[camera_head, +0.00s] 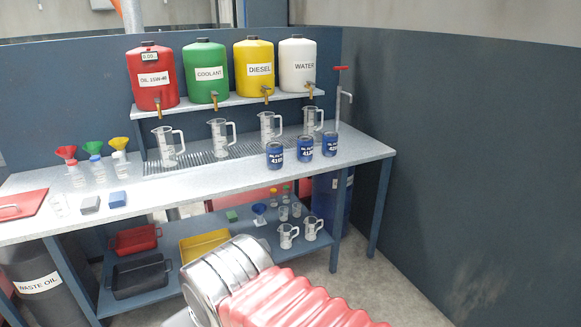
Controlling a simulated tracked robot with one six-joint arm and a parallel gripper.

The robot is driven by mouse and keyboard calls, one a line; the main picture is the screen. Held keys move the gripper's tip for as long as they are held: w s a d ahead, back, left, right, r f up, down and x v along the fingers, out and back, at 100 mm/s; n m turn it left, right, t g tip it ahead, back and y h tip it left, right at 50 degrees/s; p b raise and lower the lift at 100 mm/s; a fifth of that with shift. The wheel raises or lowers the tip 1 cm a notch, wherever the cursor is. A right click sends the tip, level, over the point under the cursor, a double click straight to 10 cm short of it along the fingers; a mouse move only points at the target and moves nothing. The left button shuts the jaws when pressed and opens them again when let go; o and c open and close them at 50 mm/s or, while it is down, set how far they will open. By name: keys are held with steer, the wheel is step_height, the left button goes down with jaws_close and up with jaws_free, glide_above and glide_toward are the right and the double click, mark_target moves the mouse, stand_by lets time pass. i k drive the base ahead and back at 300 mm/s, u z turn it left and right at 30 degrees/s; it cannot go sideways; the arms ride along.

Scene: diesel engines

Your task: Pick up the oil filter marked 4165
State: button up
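Three blue oil filters with white number labels stand upright on the right part of the workbench top. The front left one (275,156) has a label that seems to begin 416; the last digit is unclear. The middle filter (305,146) and the right filter (329,145) carry other numbers, too small to read surely. The filters stand close together but look apart. My arm, with a silver joint and red ribbed cover, reaches in at the bottom centre, in front of the bench. My gripper's fingers do not show.
The grey workbench (235,185) holds clear jugs behind the filters, with funnels and bottles at left. Red, green, yellow and white fluid tanks stand on a shelf above. A lower shelf (130,298) carries trays and jugs. A dark wall (455,170) stands to the right.

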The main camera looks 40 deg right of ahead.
mark_target(274, 149)
steer(key=k, duration=1.3)
steer(key=z, duration=1.2)
steer(key=i, duration=1)
steer(key=z, duration=0.05)
